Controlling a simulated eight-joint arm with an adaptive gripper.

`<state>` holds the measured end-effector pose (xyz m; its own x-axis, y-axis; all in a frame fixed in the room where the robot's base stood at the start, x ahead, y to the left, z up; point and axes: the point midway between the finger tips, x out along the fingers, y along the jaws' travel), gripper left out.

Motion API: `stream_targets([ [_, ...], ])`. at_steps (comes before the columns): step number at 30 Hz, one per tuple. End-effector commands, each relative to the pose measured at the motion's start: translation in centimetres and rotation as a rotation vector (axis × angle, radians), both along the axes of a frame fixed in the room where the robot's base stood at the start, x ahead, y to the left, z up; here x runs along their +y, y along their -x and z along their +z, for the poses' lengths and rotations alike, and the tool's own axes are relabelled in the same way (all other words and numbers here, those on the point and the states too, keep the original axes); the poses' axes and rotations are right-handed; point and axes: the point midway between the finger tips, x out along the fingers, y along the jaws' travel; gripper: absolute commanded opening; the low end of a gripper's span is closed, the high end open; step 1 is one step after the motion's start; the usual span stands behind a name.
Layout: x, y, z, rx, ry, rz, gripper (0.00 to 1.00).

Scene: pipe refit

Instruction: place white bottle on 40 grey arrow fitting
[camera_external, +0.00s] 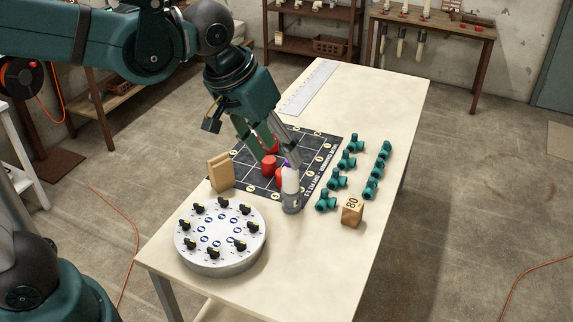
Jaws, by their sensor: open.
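A white bottle (290,181) with a purple top stands upright near the front right edge of the dark mat. Directly below it is a grey fitting (291,204), and the bottle appears to rest on it. No 40 or arrow marking is readable on the fitting. My gripper (283,160) is open and comes down from the upper left. Its grey finger ends at the bottle's top, partly covering it. I cannot tell whether that finger touches the bottle.
Red cylinders (268,166) stand on the dark numbered mat (318,142) close to the bottle. Wooden blocks (221,174) and a round dial board (221,252) lie to the left. Teal fittings (337,181) and an 80 cube (352,212) stand to the right. The table's front right is clear.

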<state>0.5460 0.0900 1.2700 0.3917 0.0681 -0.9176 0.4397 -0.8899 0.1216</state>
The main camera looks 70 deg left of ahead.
Motion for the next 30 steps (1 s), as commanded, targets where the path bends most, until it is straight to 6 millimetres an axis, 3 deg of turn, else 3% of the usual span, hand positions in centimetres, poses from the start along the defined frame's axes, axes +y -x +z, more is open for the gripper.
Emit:
stream_targets([
  [21, -7.7, 9.1, -0.1, -0.158, -0.137, -0.363, 0.47],
  [30, -8.9, 10.7, -0.6, -0.194, -0.169, -0.438, 0.47],
])
